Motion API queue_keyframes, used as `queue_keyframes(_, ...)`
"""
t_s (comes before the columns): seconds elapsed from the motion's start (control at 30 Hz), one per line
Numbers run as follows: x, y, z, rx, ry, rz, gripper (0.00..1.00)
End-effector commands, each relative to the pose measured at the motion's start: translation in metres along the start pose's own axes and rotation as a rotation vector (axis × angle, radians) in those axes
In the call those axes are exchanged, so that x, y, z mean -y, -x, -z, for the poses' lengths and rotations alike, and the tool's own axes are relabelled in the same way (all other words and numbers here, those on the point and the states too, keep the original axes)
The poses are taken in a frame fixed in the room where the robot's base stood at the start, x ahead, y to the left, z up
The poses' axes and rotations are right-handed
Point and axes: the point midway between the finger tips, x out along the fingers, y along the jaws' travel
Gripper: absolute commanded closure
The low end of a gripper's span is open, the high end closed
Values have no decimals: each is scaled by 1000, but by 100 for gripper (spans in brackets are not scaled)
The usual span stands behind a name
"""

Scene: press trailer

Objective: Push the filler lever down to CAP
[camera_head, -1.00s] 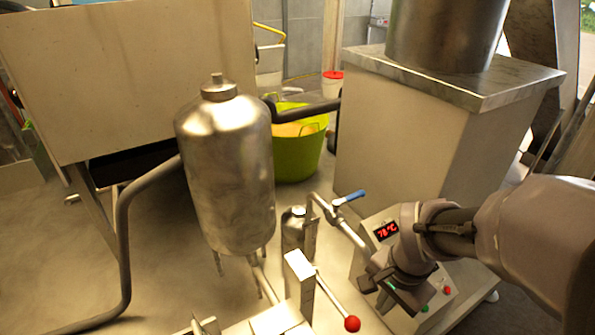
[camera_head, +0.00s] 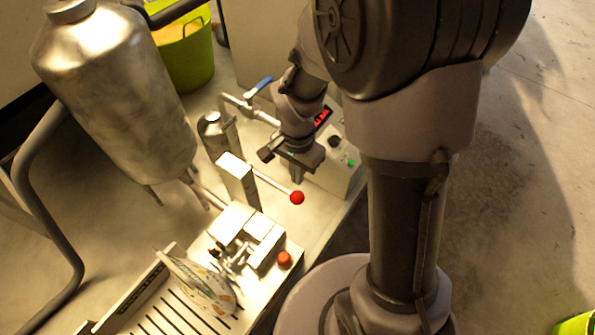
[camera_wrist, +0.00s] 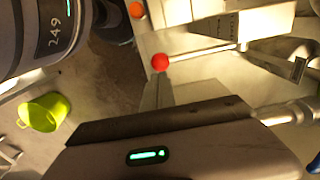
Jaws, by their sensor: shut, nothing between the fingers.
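The filler lever is a thin metal rod with a red ball knob (camera_head: 297,198). It runs from a pale upright block (camera_head: 237,182) and slopes down to the right in the head view. In the wrist view the knob (camera_wrist: 160,62) lies just beyond my fingertips, with the rod running right from it. My gripper (camera_wrist: 159,84) is shut and empty. In the head view my gripper (camera_head: 289,160) is above and behind the knob. I cannot tell whether it touches the lever. Markings on the block in the wrist view are too small to read, so CAP is not legible.
A steel tank (camera_head: 115,85) stands left. A blue-handled valve (camera_head: 258,86) and a control box (camera_head: 345,165) with a red display are close behind my gripper.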

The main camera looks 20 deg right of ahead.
Motion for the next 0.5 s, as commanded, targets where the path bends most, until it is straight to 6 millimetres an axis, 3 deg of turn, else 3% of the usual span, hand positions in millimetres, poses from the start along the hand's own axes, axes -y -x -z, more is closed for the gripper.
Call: queue_keyframes(0.5,0,-28,0,1,0,-1,100)
